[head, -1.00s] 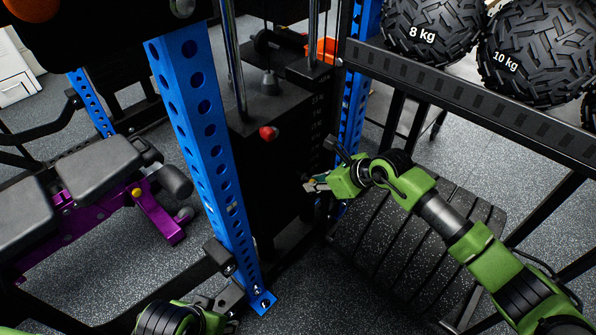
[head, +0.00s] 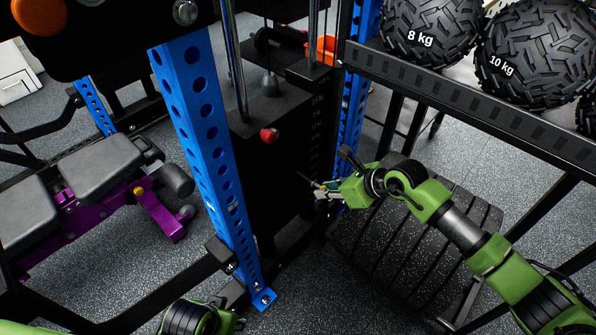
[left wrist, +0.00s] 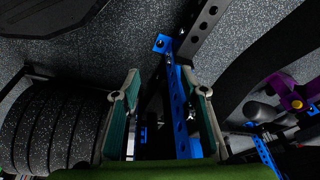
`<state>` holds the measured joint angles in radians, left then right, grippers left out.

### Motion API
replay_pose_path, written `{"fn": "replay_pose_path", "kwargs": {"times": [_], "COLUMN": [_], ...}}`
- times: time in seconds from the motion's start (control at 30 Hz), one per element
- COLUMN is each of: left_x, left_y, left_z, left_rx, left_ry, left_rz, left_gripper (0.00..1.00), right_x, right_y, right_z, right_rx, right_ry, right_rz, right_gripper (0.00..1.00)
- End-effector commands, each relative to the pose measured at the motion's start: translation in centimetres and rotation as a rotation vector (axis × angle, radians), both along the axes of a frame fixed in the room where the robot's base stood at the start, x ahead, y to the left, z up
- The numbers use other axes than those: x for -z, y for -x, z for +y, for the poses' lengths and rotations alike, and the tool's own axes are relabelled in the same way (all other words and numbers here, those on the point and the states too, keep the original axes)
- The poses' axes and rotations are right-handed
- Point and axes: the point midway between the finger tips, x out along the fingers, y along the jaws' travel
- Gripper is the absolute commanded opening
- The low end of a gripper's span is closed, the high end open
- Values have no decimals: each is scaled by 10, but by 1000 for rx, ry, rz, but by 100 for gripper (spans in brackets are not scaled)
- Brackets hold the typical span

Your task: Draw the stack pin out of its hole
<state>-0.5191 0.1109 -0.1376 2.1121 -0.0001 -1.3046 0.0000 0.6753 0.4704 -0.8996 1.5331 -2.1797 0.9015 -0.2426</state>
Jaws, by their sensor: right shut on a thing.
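The black weight stack (head: 285,165) stands behind the blue upright, with pale numbers down its right side. My right gripper (head: 322,190) is at the stack's right side, shut on the stack pin (head: 306,178). The pin's thin dark shaft shows between the fingertips and the dark stack face. I cannot tell whether its tip is still inside the hole. My left arm (head: 195,318) shows at the bottom edge of the head view. In the left wrist view my left gripper (left wrist: 162,105) is open and empty, its fingers wide apart.
A blue perforated upright (head: 205,150) stands left of the stack. Tyres (head: 415,225) lie under my right arm, below a black rack (head: 480,105) with heavy balls. A bench (head: 100,170) is at left.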

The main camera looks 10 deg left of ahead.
Motion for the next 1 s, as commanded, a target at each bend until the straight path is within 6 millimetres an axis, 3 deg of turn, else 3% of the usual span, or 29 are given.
{"fn": "replay_pose_path", "kwargs": {"times": [1.0], "left_x": [59], "left_y": [11], "left_z": [1], "left_rx": [4], "left_ry": [-6], "left_rz": [42], "left_gripper": [40], "right_x": [-1], "right_y": [24], "right_z": [-33], "right_rx": [-1], "right_ry": [0], "right_rz": [-1], "right_gripper": [0]}}
